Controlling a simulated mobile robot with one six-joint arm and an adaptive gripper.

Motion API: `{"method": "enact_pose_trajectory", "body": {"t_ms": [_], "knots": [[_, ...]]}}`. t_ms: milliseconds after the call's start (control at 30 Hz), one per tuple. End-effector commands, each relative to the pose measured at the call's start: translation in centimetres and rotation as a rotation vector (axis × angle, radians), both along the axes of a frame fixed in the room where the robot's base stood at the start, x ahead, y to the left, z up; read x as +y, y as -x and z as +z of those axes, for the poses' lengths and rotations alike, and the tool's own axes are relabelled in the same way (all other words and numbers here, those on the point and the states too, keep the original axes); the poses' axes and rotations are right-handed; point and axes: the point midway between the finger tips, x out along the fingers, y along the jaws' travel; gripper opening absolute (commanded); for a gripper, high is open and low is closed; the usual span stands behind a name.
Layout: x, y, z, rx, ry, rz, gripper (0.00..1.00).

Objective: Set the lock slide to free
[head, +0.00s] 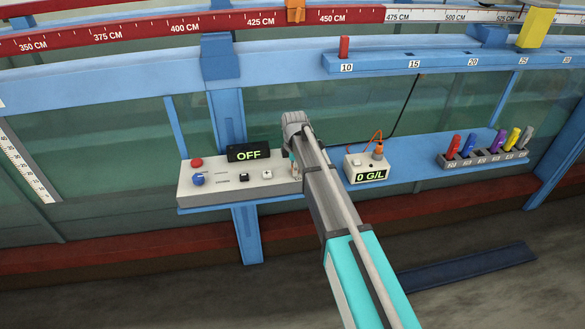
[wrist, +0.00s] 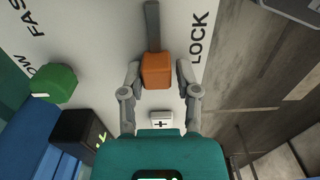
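The lock slide's orange knob (wrist: 157,71) sits at the near end of the visible part of a dark slot (wrist: 152,25) on a pale panel. The word LOCK (wrist: 199,38) is printed to its right; no FREE label shows. In the head view my gripper (head: 293,140) is over the right end of the white control box (head: 225,190), and my arm hides the slide there.
A green knob (wrist: 55,83) with speed lettering and a white plus button (wrist: 161,120) are near the slide. The head view shows an OFF display (head: 249,154), a red button (head: 196,162), a 0 G/L meter (head: 370,175) and several coloured pens (head: 469,145) on the blue shelf.

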Motion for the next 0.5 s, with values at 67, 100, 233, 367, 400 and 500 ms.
{"method": "enact_pose_trajectory", "body": {"t_ms": [67, 100, 233, 367, 400, 500], "knots": [[0.07, 0.32, -0.04, 0.004, -0.001, 0.002, 0.55], [0.07, 0.28, -0.04, 0.003, -0.001, 0.002, 0.63], [0.02, 0.13, -0.02, 0.001, -0.001, 0.001, 0.69], [0.01, 0.03, 0.0, 0.0, 0.0, 0.001, 0.69], [0.01, 0.01, 0.0, -0.001, 0.0, 0.001, 0.69], [0.0, -0.02, 0.0, -0.001, 0.001, 0.001, 0.69]]}}
